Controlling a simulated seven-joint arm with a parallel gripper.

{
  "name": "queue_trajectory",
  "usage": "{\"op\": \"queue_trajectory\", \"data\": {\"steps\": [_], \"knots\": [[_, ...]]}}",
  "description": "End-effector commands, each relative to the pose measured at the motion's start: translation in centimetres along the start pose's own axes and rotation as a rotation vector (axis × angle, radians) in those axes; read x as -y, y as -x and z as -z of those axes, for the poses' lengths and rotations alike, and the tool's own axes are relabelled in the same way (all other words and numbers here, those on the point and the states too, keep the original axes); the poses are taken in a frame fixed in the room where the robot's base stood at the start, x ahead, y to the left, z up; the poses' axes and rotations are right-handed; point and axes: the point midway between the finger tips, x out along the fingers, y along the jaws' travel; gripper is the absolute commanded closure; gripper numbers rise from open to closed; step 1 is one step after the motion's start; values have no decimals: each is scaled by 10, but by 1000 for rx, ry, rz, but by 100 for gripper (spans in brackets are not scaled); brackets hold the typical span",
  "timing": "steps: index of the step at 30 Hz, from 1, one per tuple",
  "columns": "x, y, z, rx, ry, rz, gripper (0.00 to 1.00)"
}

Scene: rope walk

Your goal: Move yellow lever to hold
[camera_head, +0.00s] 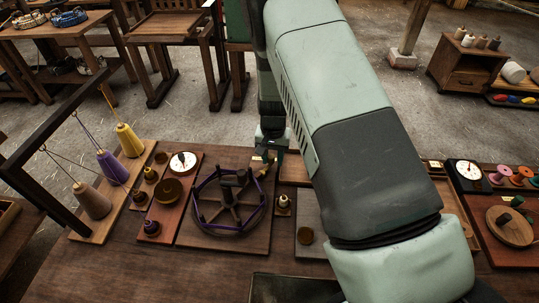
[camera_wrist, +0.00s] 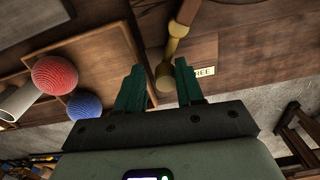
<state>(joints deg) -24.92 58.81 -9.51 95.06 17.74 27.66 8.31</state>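The yellow lever (camera_wrist: 177,30) shows in the wrist view as a brown arm with a yellow collar and a rounded tan-yellow knob (camera_wrist: 165,77). The knob lies between the two green fingers of my gripper (camera_wrist: 160,68), with a gap on each side, nearer the right finger. My gripper is open. A pale label (camera_wrist: 203,71) beside the right finger reads "REE", its first part hidden by the finger. In the head view my gripper (camera_head: 270,155) is small and dark at the right of the spoked wheel board, and the lever is mostly hidden there. No hold label is readable.
A red ball (camera_wrist: 54,75), a blue ball (camera_wrist: 84,106) and a pale cylinder (camera_wrist: 17,102) lie left of my gripper in the wrist view. In the head view a spoked wheel with purple cord (camera_head: 230,200) and yarn cones (camera_head: 112,165) stand left. My arm covers the middle right.

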Motion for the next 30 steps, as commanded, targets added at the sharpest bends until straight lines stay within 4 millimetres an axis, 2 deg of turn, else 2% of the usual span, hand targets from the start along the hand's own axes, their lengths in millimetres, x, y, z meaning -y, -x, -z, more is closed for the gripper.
{"op": "queue_trajectory", "data": {"steps": [20, 30], "knots": [[4, 2, 2, -1, -1, 0, 63], [4, 34, 3, -3, 1, 1, 63]]}}
